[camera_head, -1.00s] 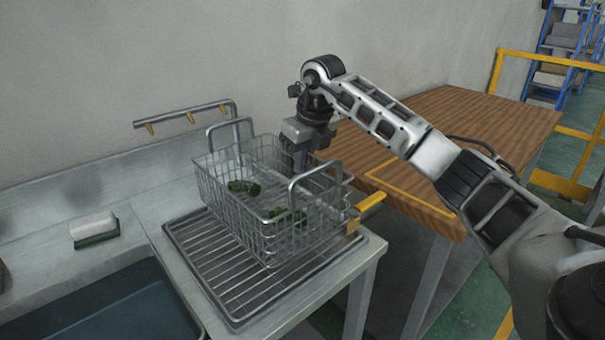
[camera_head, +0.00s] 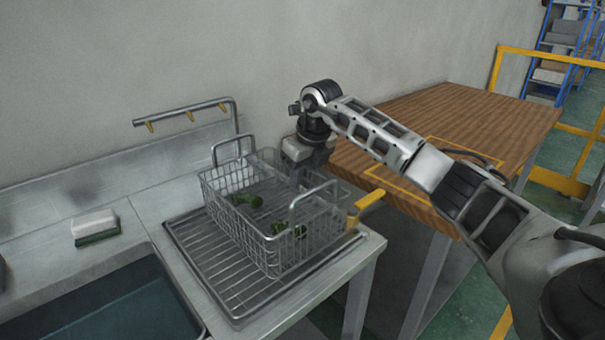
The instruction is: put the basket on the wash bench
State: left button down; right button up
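The wire basket (camera_head: 245,240) has two raised loop handles and several dark green pieces (camera_head: 246,200) inside. It is over the ribbed drain rack (camera_head: 210,285) on the metal wash bench (camera_head: 160,208), and its base looks to be on or very close to the rack. My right gripper (camera_head: 302,172) comes down at the basket's far right side and appears shut on its far rim; the fingertips are partly hidden by the wires. My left gripper is not in view.
A sink basin (camera_head: 110,310) lies left of the rack, with a white and green sponge (camera_head: 95,227) behind it. A hook rail (camera_head: 185,112) stands along the wall. A wooden table (camera_head: 455,120) is at the right. A yellow handle (camera_head: 368,200) stands out near the bench's right edge.

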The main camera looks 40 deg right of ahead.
jog(key=shift+r, duration=0.1)
jog(key=v, duration=1.2)
jog(key=shift+r, duration=0.1)
